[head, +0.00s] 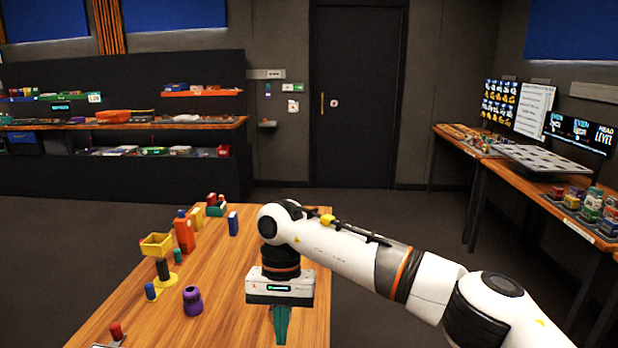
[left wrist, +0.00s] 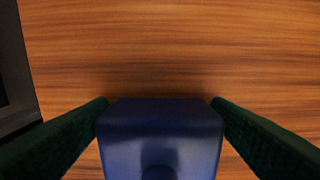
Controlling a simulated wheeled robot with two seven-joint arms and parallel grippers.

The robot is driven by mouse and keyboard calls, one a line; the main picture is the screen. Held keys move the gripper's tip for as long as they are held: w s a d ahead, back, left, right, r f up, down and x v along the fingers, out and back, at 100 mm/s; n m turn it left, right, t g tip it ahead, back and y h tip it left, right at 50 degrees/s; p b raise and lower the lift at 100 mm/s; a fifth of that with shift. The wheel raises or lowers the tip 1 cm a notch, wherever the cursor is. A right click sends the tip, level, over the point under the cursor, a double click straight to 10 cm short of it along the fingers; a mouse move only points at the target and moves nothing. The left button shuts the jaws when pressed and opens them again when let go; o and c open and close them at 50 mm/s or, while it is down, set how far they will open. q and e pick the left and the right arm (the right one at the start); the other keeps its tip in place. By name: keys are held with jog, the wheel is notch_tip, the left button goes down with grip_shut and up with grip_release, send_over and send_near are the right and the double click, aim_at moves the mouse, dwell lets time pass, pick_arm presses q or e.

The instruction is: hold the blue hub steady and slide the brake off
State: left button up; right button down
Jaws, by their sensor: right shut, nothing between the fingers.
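A blue block (left wrist: 160,137), which I take to be the blue hub, sits between the two dark green fingers of my left gripper (left wrist: 160,112) in the left wrist view. The fingers press against its two sides. A dark round shape shows on its near face, cut by the lower picture edge. My left gripper is outside the head view. My right gripper (head: 281,325) points down over the right part of the wooden table in the head view, its green fingers shut and empty. I cannot make out the brake in either view.
The table (head: 235,290) holds a yellow tray on a stand (head: 157,245), an orange bottle-like thing (head: 183,232), a purple jar (head: 193,299), a blue cylinder (head: 151,291) and a red knob (head: 117,331). A dark panel (left wrist: 14,75) edges the left wrist view.

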pick_arm(q)
jog(key=shift+o, duration=1.4)
notch_tip(320, 180, up, 12)
jog(key=shift+o, duration=1.2)
jog(key=shift+r, duration=0.15)
notch_tip(320, 180, up, 6)
jog(key=p, duration=0.3)
